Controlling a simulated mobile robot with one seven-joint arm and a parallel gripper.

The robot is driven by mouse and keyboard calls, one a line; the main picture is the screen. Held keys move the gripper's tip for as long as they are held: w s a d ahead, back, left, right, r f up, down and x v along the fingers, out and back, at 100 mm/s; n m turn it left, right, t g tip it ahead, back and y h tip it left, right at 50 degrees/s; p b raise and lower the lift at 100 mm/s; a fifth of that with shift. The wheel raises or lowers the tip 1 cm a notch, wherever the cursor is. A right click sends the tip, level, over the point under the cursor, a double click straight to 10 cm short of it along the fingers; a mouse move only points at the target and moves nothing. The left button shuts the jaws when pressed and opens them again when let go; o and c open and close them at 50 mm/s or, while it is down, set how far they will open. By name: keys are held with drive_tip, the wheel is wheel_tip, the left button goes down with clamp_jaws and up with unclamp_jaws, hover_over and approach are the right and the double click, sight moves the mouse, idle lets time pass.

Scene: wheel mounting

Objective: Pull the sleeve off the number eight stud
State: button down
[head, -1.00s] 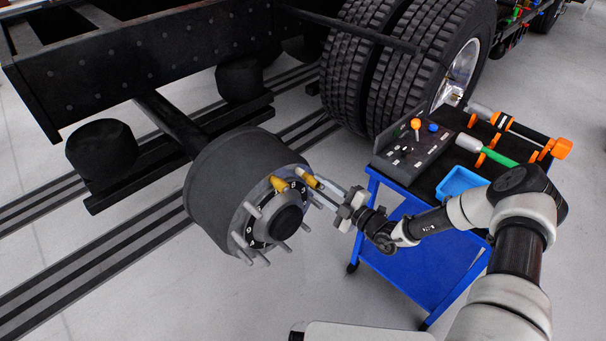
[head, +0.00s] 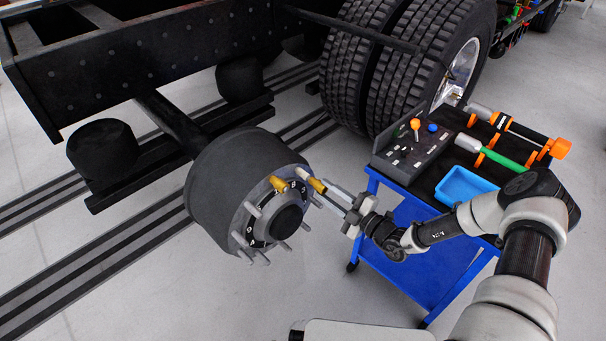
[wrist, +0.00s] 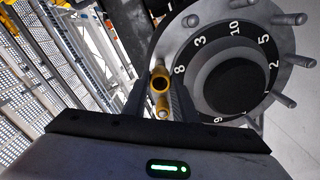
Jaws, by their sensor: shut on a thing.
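The yellow sleeve (head: 317,186) of the number eight stud is between the fingers of my gripper (head: 325,190), which is shut on it. Bare grey stud (head: 303,173) shows between this sleeve and the hub. I cannot tell whether the sleeve still surrounds the stud's tip. In the wrist view the sleeve (wrist: 160,81) shows a dark open end, beside the printed 8 on the hub (wrist: 205,95). A second yellow sleeve (head: 277,183) sits on a neighbouring stud; in the wrist view it (wrist: 163,106) has a silver tip showing.
Several bare studs (head: 255,210) stick out around the hub, in front of the dark drum (head: 215,175). A blue cart (head: 410,255) at the right carries a blue tray (head: 468,187), a green-handled tool (head: 500,157) and a control box (head: 410,150). Truck tyres (head: 400,70) stand behind.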

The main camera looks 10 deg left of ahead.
drive_tip(key=shift+s+d, duration=0.3)
drive_tip(key=shift+d, duration=0.05)
drive_tip(key=p+v, duration=0.1)
drive_tip(key=v, duration=0.3)
drive_tip(key=shift+s+d, duration=0.25)
idle(0.4)
drive_tip(key=s+d+r, duration=0.2)
drive_tip(key=d+r, duration=0.3)
drive_tip(key=r, duration=0.7)
drive_tip(key=s+d+r, duration=0.3)
drive_tip(key=d+r, duration=0.3)
drive_tip(key=r, duration=0.5)
wheel_tip(320, 180, up, 14)
drive_tip(key=p, duration=1.9)
drive_tip(key=shift+s+p, duration=0.2)
drive_tip(key=shift+p, duration=0.15)
